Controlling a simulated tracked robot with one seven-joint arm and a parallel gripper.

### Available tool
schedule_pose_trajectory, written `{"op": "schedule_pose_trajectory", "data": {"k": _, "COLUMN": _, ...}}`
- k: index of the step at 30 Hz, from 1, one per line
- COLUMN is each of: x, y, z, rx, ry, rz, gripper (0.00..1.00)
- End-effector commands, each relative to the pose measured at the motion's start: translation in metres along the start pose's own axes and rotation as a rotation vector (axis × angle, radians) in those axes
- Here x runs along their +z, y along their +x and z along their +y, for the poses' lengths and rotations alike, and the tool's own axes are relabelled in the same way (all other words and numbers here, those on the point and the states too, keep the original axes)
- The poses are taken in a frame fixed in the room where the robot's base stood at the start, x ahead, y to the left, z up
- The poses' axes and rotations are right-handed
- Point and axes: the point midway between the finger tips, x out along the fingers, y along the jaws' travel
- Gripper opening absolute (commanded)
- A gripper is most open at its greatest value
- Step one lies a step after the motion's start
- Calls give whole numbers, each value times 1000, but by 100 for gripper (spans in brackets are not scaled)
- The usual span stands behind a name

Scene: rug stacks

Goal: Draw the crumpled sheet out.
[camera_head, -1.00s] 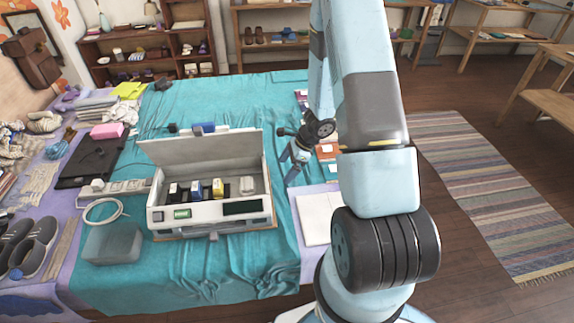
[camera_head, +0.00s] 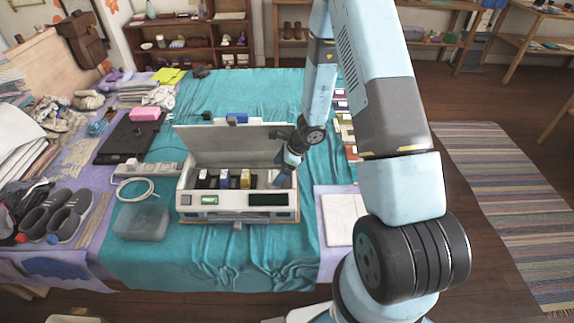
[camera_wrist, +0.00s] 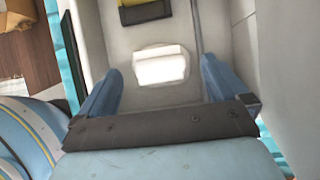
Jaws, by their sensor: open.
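An open white printer-like case (camera_head: 238,215) stands on the teal cloth with its lid (camera_head: 225,146) raised. A small pale piece (camera_wrist: 160,65), perhaps the crumpled sheet, lies in its inner bay (camera_wrist: 205,112); its creases are too unclear to confirm. My gripper (camera_wrist: 162,70) is open, its two blue fingers on either side of the pale piece with gaps between. In the head view my gripper (camera_head: 284,168) is at the right end of the bay and hides the pale piece.
A yellow cartridge (camera_head: 245,178), a blue one (camera_head: 224,178) and a dark one (camera_head: 203,180) stand left of my gripper in the bay. The raised lid and the bay walls are close by. A clear box (camera_head: 141,220) and a coiled cable (camera_head: 136,188) are at left.

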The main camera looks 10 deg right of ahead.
Motion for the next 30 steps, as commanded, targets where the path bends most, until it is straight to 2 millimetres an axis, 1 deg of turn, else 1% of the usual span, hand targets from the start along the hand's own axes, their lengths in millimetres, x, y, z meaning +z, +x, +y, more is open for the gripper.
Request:
{"op": "schedule_pose_trajectory", "data": {"k": 1, "x": 0, "y": 7, "z": 0, "rx": 2, "ry": -1, "rz": 0, "gripper": 100}}
{"op": "schedule_pose_trajectory", "data": {"k": 3, "x": 0, "y": 13, "z": 0, "rx": 1, "ry": 1, "rz": 0, "gripper": 100}}
{"op": "schedule_pose_trajectory", "data": {"k": 7, "x": 0, "y": 20, "z": 0, "rx": 0, "ry": -1, "rz": 0, "gripper": 100}}
{"op": "schedule_pose_trajectory", "data": {"k": 17, "x": 0, "y": 23, "z": 0, "rx": 0, "ry": -2, "rz": 0, "gripper": 100}}
{"op": "schedule_pose_trajectory", "data": {"k": 20, "x": 1, "y": 23, "z": 0, "rx": 0, "ry": -2, "rz": 0, "gripper": 92}}
{"op": "schedule_pose_trajectory", "data": {"k": 30, "x": 1, "y": 23, "z": 0, "rx": 0, "ry": -2, "rz": 0, "gripper": 60}}
